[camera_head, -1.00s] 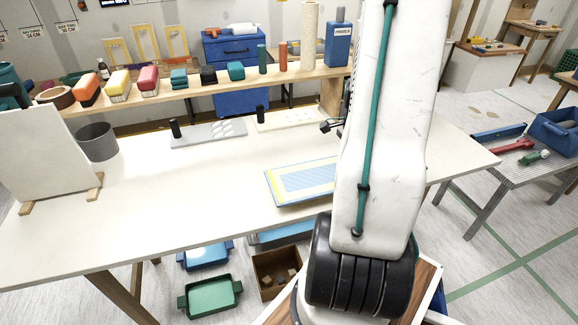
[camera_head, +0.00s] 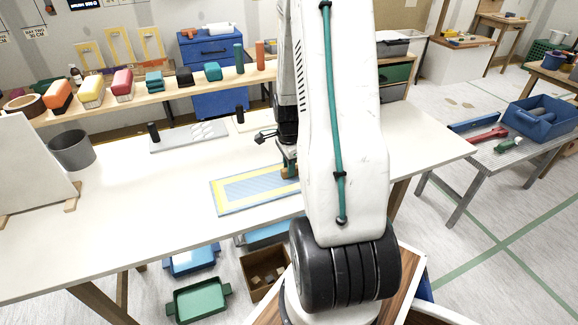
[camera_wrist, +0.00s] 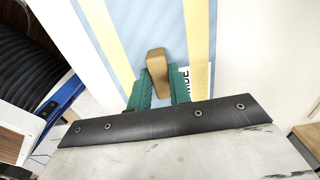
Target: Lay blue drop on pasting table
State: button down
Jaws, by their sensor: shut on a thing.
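The blue drop (camera_head: 243,191) is a pale blue sheet with yellow bands, flat over the front middle of the pasting table (camera_head: 130,215). I cannot tell whether it touches the table top or is just above it. My gripper (camera_wrist: 158,88) has green fingers, shut on the tan grip block (camera_wrist: 156,62) at the drop. In the wrist view the drop's blue and yellow stripes (camera_wrist: 155,22) run past the block, with a partly hidden lettered label beside it. In the head view the gripper (camera_head: 289,172) is at the drop's right part, which my arm partly hides.
A grey pot (camera_head: 72,150) and an upright white board (camera_head: 30,165) stand at the table's left. A grey tray (camera_head: 190,136) lies behind the drop. A shelf (camera_head: 150,90) with several coloured blocks runs along the back. The table's left middle is bare.

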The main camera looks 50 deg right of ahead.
jog(key=c, duration=1.3)
grip_release()
notch_tip(320, 180, up, 12)
jog(key=w+a+r+n, duration=0.1)
jog(key=a+r+n, duration=0.65)
jog(key=a, duration=0.25)
jog(key=s+a+r+n, duration=0.4)
jog(key=s+a+n, duration=0.3)
jog(key=a, duration=0.3)
jog(key=s+a+r+n+t, duration=0.1)
jog(key=s+a+r+n, duration=0.4)
jog(key=a+n, duration=0.5)
jog(key=shift+s+a, duration=0.15)
jog(key=shift+s, duration=0.7)
